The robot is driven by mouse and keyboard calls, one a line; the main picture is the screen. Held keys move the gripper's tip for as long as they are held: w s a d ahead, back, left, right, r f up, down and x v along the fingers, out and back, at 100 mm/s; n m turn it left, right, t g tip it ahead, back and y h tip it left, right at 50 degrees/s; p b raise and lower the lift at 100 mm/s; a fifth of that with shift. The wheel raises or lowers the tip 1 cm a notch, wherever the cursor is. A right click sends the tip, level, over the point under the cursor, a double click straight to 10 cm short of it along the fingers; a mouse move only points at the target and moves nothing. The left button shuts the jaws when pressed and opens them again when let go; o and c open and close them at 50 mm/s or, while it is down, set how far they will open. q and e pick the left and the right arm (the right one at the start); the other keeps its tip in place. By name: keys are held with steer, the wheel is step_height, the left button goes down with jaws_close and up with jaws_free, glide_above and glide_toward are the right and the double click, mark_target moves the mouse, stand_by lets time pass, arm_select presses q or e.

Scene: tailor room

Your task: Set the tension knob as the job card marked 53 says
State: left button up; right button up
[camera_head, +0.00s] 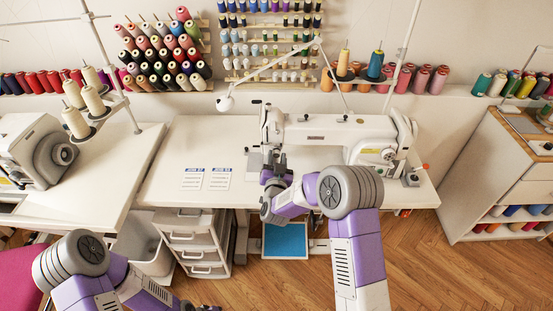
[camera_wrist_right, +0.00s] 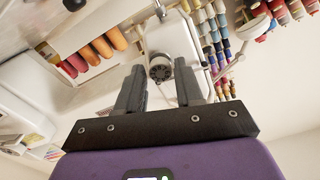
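The white sewing machine (camera_head: 330,133) stands on the middle table. In the right wrist view a round, ridged grey knob (camera_wrist_right: 160,72), apparently the tension knob, shows on its white head. My right gripper (camera_wrist_right: 161,82) is open, its fingertips apart on either side of the knob in that view; I cannot tell whether they touch it. In the head view my right gripper (camera_head: 274,172) is at the machine's left end and hides the knob. Two job cards, left (camera_head: 193,179) and right (camera_head: 219,179), lie on the table; their print is too small to read surely. My left gripper (camera_head: 205,308) is mostly cut off at the bottom edge.
Thread cones on a tall stand (camera_head: 75,122) are at the left, beside another machine (camera_head: 35,150). A lamp (camera_head: 225,103) hangs over the table's back edge. White drawers (camera_head: 195,240) stand below. The tabletop around the cards is clear.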

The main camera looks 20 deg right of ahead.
steer(key=shift+o, duration=1)
steer(key=p+v, duration=0.1)
steer(key=v, duration=0.6)
steer(key=shift+s, duration=0.3)
steer(key=shift+a, duration=0.1)
